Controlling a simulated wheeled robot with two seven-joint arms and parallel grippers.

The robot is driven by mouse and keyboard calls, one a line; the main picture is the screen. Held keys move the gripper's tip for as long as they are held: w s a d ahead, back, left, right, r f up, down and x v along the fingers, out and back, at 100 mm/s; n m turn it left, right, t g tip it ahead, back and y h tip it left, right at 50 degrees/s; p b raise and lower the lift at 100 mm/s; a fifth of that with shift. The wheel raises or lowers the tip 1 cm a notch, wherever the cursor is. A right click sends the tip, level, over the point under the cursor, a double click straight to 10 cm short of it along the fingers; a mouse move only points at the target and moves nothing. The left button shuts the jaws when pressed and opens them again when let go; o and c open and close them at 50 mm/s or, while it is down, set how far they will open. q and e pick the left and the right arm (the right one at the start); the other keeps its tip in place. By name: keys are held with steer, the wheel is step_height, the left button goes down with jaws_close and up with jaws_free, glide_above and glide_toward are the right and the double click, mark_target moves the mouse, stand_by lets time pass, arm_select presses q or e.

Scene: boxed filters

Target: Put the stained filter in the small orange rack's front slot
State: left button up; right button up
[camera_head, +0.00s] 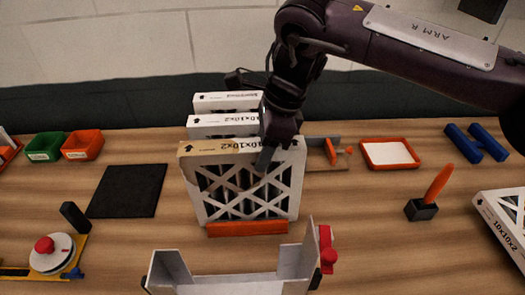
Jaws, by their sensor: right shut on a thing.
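The stained filter (224,180) is a white-framed box with a lattice face, greyish mesh and a yellowed top edge. It stands roughly upright at the middle of the table, slightly tilted in the picture. My right gripper (270,150) comes down from above and is shut on its top edge, right of the middle. The small orange rack (247,229) shows as an orange bar across the filter's bottom edge; the filter hides the rest. I cannot tell whether the filter is fully seated in a slot. Two more white filters (224,120) (228,98) stand behind it. My left gripper is not in view.
A light grey bracket (230,285) with a red clamp (326,250) stands in front. A black mat (128,190) and green (45,146) and orange (83,144) bins are left. A white-lined orange tray (390,154) and another filter (505,225) are right.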

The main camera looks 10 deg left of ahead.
steer(key=shift+w+f, duration=0.1)
steer(key=shift+f, duration=0.45)
steer(key=o, duration=0.9)
steer(key=v, duration=1.2)
steer(key=shift+r+p, duration=0.1)
steer(key=shift+p, duration=0.2)
